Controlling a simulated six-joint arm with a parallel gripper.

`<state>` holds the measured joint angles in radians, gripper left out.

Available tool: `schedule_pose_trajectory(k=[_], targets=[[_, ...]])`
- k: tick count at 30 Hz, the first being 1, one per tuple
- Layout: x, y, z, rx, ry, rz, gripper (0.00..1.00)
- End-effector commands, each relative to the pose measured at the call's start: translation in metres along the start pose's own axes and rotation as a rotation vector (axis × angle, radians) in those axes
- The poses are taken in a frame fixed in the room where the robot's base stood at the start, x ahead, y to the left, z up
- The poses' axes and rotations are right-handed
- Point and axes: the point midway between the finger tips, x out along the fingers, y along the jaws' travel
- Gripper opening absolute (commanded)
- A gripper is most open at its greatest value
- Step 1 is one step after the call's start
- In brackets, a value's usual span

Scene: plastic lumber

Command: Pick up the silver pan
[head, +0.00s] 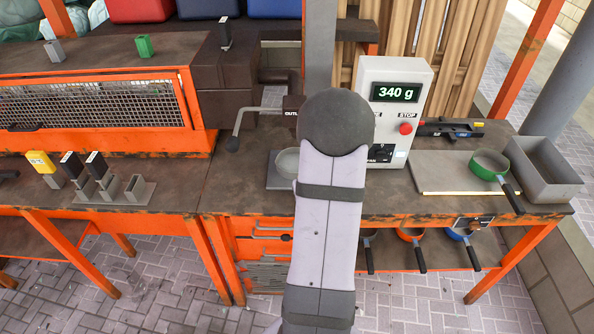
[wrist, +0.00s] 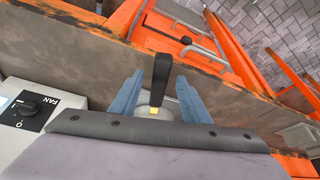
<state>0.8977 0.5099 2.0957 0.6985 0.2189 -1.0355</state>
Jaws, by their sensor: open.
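The silver pan (head: 287,163) sits on a small grey plate at the left of the control box, and my arm covers part of it in the head view. In the wrist view its black handle (wrist: 162,80) stands between my two blue-grey fingers, with a yellow mark at its base. A bit of the pan's pale metal (wrist: 147,108) shows below, mostly hidden by my gripper body. My gripper (wrist: 160,78) is open, one finger on each side of the handle, with gaps visible. In the head view my arm hides the gripper.
A green pan (head: 490,164) lies on a grey board at the right, beside a grey bin (head: 545,168). Orange (head: 410,233) and blue (head: 459,233) pans sit below the bench top. A bent lever (head: 240,125) projects at the left.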

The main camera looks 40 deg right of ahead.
Motion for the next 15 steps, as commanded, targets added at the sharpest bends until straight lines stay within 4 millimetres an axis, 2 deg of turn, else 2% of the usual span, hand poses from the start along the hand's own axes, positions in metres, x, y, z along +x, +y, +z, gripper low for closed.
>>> schedule_pose_trajectory(k=[1, 6, 14, 15], targets=[[0.008, -0.001, 0.001, 0.0, -0.001, -0.001, 0.42], [0.019, 0.0, 0.0, 0.001, 0.0, -0.001, 0.42], [0.02, 0.0, 0.0, -0.001, 0.001, 0.0, 0.42], [0.02, 0.0, 0.0, -0.001, 0.001, 0.0, 0.35]])
